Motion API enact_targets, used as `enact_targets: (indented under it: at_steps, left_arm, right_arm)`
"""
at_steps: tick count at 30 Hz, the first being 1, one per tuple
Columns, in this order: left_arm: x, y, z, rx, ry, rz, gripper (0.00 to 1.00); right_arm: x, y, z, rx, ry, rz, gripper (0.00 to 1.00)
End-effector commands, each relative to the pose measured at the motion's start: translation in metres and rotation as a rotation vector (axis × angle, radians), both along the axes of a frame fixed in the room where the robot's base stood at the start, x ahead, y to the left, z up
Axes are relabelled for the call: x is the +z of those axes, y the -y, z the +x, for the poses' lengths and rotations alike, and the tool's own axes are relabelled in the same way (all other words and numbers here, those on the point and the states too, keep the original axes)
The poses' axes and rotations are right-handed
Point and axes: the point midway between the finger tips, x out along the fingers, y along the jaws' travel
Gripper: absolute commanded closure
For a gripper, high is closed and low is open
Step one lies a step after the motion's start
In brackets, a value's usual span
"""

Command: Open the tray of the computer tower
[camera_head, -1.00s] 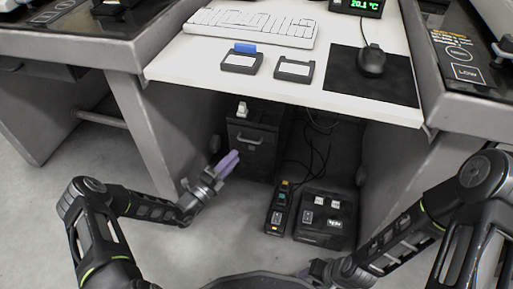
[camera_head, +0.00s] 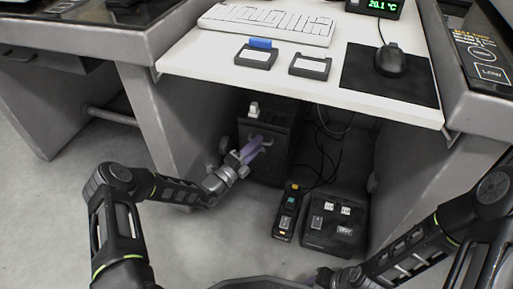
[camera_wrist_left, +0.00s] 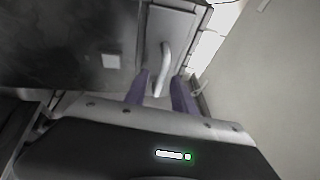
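The dark computer tower (camera_head: 268,177) stands on the floor under the white desk. Its front carries a light handle, partly covered by my left gripper in the head view; the handle (camera_wrist_left: 165,62) shows clearly in the left wrist view. My left gripper (camera_head: 262,142) has purple fingers reaching to the tower front. In the left wrist view the fingers (camera_wrist_left: 161,84) are spread apart, with the lower end of the handle between them; I cannot tell whether they touch it. My right gripper (camera_head: 322,277) is at the bottom edge, mostly hidden, its fingers unclear.
A power strip (camera_head: 287,212) and a black box with switches (camera_head: 336,222) lie on the floor right of the tower, with cables behind. The desk (camera_head: 200,62) overhangs the tower. Grey table supports (camera_head: 160,120) stand on both sides. A small white item (camera_head: 254,108) sits on top of the tower.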

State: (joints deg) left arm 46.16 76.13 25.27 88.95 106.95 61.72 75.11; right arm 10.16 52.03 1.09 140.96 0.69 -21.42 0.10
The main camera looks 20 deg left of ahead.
Motion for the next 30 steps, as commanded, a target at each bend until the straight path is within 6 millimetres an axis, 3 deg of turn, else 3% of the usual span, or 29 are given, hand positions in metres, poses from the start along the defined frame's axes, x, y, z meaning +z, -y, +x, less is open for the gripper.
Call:
enact_targets:
  at_steps: [8,20,30]
  left_arm:
    - [0.0008,0.0007,0.0023,0.001,-0.001,0.000,0.69]
    - [0.0006,0.0008,0.0020,0.000,-0.001,0.000,1.00]
    - [0.0004,0.0008,0.0019,0.000,-0.001,0.000,1.00]
  right_arm:
    - [-0.0002,0.0001,0.0005,0.000,0.001,0.000,0.64]
    - [-0.0004,0.0003,0.0004,0.000,0.001,0.000,0.64]
    - [-0.0004,0.0002,0.0003,0.000,0.001,0.000,0.64]
